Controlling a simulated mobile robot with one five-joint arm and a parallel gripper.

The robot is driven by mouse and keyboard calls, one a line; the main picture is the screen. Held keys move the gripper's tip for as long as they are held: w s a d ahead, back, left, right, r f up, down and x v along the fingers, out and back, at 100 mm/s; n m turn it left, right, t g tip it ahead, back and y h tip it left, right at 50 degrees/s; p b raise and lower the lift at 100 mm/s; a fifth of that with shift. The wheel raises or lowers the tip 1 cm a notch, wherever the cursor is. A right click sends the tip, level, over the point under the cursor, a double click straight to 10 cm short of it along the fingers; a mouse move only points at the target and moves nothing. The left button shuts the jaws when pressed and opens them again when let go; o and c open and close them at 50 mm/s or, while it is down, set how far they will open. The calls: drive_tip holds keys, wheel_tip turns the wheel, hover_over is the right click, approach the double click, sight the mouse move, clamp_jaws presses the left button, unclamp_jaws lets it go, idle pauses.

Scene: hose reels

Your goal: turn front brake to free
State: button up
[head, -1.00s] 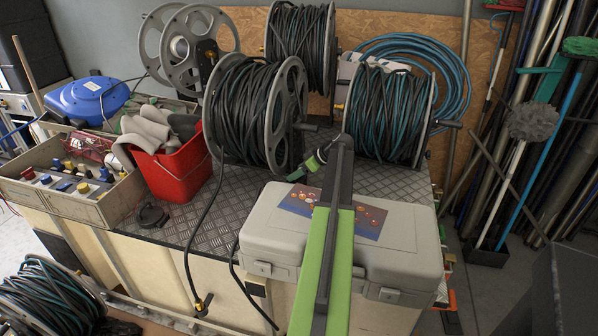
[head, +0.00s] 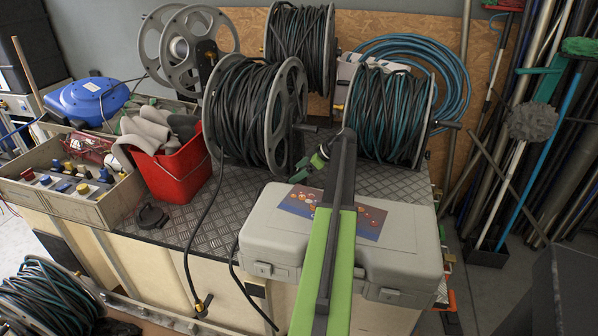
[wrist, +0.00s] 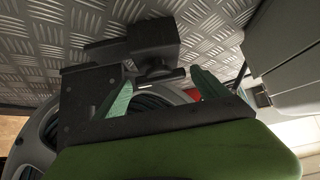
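The front hose reel (head: 250,112), grey-flanged and wound with dark hose, stands upright on the chequer-plate bench top. My gripper (head: 304,170) is at the lower right of this reel, in front of its right flange. In the wrist view, my gripper (wrist: 162,82) has its two teal fingers apart, with a gap between them. A dark block with a short knob-like part (wrist: 155,62), which may be the front brake, shows at and just beyond the fingertips. I cannot tell whether the fingers touch it, or how the brake is set.
A grey case (head: 400,245) lies under my arm at the front. A red bucket (head: 175,178) stands left of the reel. A teal hose reel (head: 388,115) stands to the right, another reel (head: 300,45) behind. Bare chequer plate (head: 225,205) lies left of the case.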

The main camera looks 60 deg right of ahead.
drive_tip(key=shift+r, duration=0.15)
drive_tip(key=p+v, duration=1.2)
drive_tip(key=v, duration=0.5)
drive_tip(key=shift+s+d, duration=0.1)
